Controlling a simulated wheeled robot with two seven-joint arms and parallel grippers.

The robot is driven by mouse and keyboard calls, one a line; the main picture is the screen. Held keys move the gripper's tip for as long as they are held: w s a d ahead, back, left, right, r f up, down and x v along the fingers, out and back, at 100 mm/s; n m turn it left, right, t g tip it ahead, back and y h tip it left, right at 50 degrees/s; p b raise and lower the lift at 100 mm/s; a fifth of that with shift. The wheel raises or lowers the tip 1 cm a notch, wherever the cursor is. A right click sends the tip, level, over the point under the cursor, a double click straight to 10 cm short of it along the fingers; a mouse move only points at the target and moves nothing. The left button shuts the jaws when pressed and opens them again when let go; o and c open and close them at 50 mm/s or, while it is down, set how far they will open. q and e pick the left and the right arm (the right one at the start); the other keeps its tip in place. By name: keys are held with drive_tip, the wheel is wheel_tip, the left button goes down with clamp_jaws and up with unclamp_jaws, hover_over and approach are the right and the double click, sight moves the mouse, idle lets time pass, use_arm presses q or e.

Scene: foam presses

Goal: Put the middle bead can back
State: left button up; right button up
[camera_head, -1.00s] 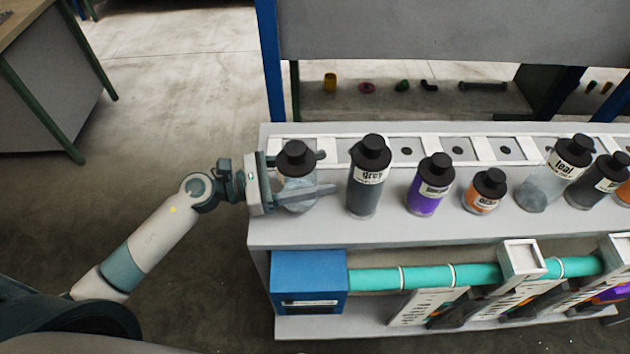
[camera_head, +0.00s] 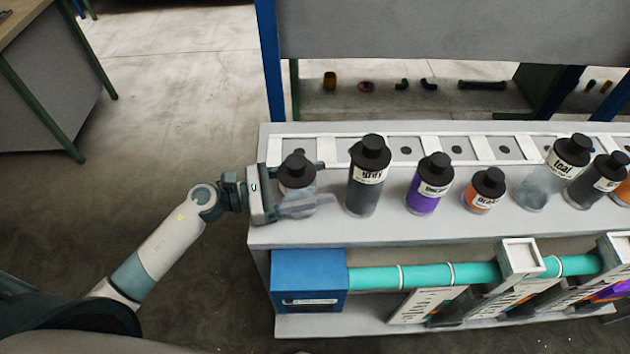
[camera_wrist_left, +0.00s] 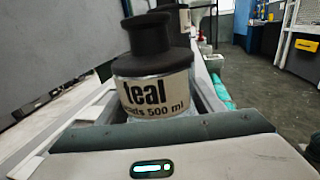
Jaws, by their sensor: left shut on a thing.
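My left gripper (camera_head: 308,190) is shut on a clear can with a black cap, the teal bead can (camera_head: 297,172), at the left end of the bench top. In the left wrist view the teal bead can (camera_wrist_left: 150,85) stands upright between the fingers, its label reading "teal" and "500 ml". I cannot tell whether its base touches the bench. My right gripper is not in view.
A white rack with square, dark-holed slots (camera_head: 406,150) runs along the back of the bench top (camera_head: 330,233). Below the front edge are a blue box (camera_head: 305,285) and a green pipe (camera_head: 420,277). A grey panel (camera_head: 450,30) rises behind.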

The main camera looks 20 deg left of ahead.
use_arm(q)
drive_tip(key=o, duration=1.4)
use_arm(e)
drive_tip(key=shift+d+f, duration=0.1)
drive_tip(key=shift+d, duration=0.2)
use_arm(q)
drive_tip(key=shift+r, duration=0.1)
drive_tip(key=shift+a, duration=0.2)
drive_tip(key=b+v, duration=0.2)
drive_tip(key=v, duration=0.3)
drive_tip(key=b+v, duration=0.3)
drive_tip(key=v, duration=0.2)
drive_tip(key=shift+s+a+f, duration=0.1)
drive_tip(key=shift+s+f, duration=0.05)
drive_tip(key=shift+f, duration=0.05)
drive_tip(key=shift+s+a+r, duration=0.15)
drive_tip(key=shift+s+a, duration=0.15)
drive_tip(key=shift+a, duration=0.3)
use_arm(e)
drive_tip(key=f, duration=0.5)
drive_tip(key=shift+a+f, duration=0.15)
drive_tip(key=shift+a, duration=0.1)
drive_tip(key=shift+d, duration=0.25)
